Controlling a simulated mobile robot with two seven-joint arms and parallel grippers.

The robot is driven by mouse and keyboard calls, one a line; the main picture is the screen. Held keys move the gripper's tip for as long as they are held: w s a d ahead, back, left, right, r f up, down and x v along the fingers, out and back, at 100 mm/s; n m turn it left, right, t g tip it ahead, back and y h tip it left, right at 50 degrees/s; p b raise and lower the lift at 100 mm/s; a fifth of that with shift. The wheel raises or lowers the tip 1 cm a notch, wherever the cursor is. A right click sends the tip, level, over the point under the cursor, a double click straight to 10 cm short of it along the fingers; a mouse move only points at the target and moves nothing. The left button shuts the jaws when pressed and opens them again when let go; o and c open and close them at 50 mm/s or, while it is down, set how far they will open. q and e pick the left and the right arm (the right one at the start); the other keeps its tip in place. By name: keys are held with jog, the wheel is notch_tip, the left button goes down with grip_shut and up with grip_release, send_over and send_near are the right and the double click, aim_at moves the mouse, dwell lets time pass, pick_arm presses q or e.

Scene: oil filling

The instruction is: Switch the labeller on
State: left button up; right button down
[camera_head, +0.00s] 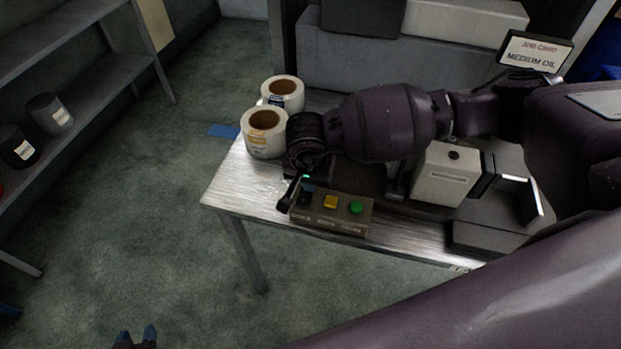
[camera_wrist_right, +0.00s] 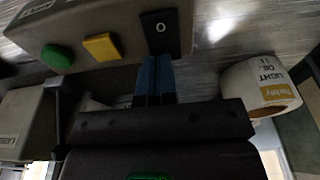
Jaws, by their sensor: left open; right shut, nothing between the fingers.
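A grey control box (camera_head: 333,222) sits near the front left of the metal table. It carries a black switch (camera_wrist_right: 160,33) marked "O", a yellow button (camera_head: 330,201) and a green button (camera_head: 356,208). A pale machine body (camera_head: 443,172), apparently the labeller, stands right of it, partly behind my arm. My right gripper (camera_wrist_right: 153,58) is shut and empty, its blue fingertips close to the switch's edge; I cannot tell whether they touch. In the head view my right gripper hides much of the switch. My left gripper (camera_head: 136,336) is open and empty over the floor at the bottom.
Two label rolls stand at the table's left end, a rear one (camera_head: 283,93) and a front one (camera_head: 264,135); one reads "LIGHT OIL" in the wrist view (camera_wrist_right: 262,88). A job card (camera_head: 533,52) reads "MEDIUM OIL". Shelves (camera_head: 75,72) stand left; the floor between is clear.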

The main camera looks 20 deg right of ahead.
jog(key=shift+d+f+g+y+b, duration=0.1)
jog(key=shift+f+g+y+b, duration=0.2)
jog(key=shift+f+g+b, duration=0.25)
jog(key=shift+r, duration=0.15)
jog(key=shift+s+a+r, duration=0.1)
jog(key=shift+s+a, duration=0.1)
jog(key=shift+s, duration=0.1)
jog(key=shift+s+a+r+p, duration=0.25)
jog(key=shift+s+p, duration=0.05)
jog(key=shift+p, duration=0.05)
jog(key=shift+w+r, duration=0.15)
